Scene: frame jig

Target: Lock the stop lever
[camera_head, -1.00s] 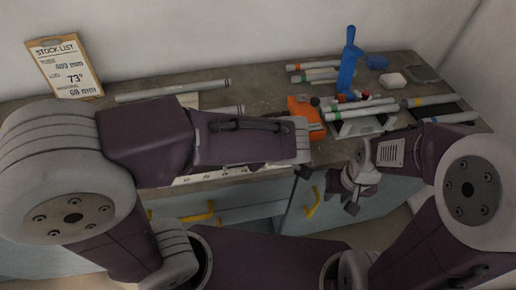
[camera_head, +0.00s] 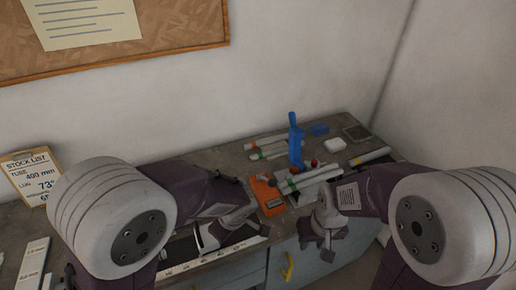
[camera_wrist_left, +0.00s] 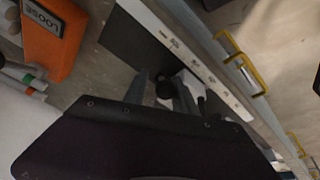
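My left gripper (camera_head: 252,225) is low over the measuring rail (camera_head: 180,266) at the bench's front edge. In the left wrist view its grey fingers (camera_wrist_left: 164,92) point down beside the rail (camera_wrist_left: 190,58), with a small dark round knob (camera_wrist_left: 165,89) between or just behind them. The knob may belong to the stop lever; I cannot tell its position or whether the fingers touch it. My right gripper (camera_head: 322,246) hangs open and empty in front of the bench. An orange block (camera_head: 267,195) sits on the bench; in the left wrist view (camera_wrist_left: 52,38) it reads "LOOSE".
A blue upright tool (camera_head: 295,145) stands behind the orange block. Several pale tubes with coloured bands (camera_head: 265,143) lie around it. A white box (camera_head: 335,144) is at back right. A stock list clipboard (camera_head: 30,178) leans at left. Yellow handles (camera_head: 287,267) stick out from the drawers.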

